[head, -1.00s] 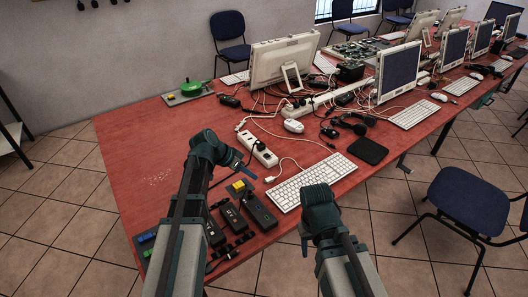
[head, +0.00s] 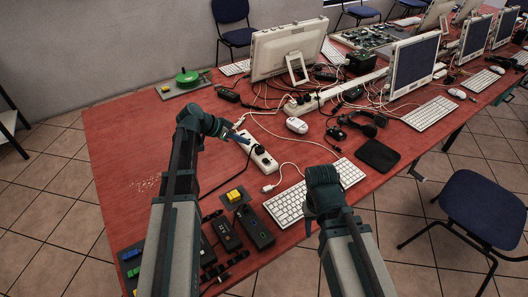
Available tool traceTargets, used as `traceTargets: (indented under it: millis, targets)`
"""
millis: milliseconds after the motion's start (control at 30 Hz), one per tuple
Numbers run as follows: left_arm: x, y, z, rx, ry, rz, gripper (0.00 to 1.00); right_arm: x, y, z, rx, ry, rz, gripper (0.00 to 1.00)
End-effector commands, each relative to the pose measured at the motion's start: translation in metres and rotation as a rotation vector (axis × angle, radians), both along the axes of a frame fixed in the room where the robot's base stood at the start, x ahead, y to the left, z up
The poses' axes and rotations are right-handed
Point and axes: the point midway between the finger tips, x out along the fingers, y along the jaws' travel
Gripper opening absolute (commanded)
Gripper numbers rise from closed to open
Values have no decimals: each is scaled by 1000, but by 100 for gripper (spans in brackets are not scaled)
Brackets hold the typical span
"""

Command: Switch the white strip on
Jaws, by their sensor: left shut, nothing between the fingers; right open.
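The white strip (head: 263,161), a short white power strip with dark sockets, lies on the red table in the middle of the head view. A cable runs from it. My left gripper (head: 244,139) is shut and empty, its blue fingers at the strip's far left end. I cannot tell whether they touch it. The strip's switch is not clear at this size.
A yellow button box (head: 234,196) and black boxes (head: 254,227) lie near the front. A white keyboard (head: 347,172), white mouse (head: 296,125), headset (head: 367,124) and black pad (head: 377,155) lie to the right. Loose cables and a monitor (head: 285,54) stand behind.

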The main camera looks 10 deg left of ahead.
Motion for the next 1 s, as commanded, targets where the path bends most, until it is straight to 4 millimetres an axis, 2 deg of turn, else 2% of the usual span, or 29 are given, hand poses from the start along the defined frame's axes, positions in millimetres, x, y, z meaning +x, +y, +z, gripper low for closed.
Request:
traceTargets:
  millis: [367, 900, 1000]
  targets:
    - [3, -4, -7, 0, 1, -1, 0, 0, 0, -6, 0, 0, 0, 50]
    - [45, -61, -81, 1, 0, -2, 0, 0, 0, -81, 0, 0, 0, 50]
    - [40, -60, -92, 1, 1, 0, 0, 0, 0, -91, 0, 0, 1, 50]
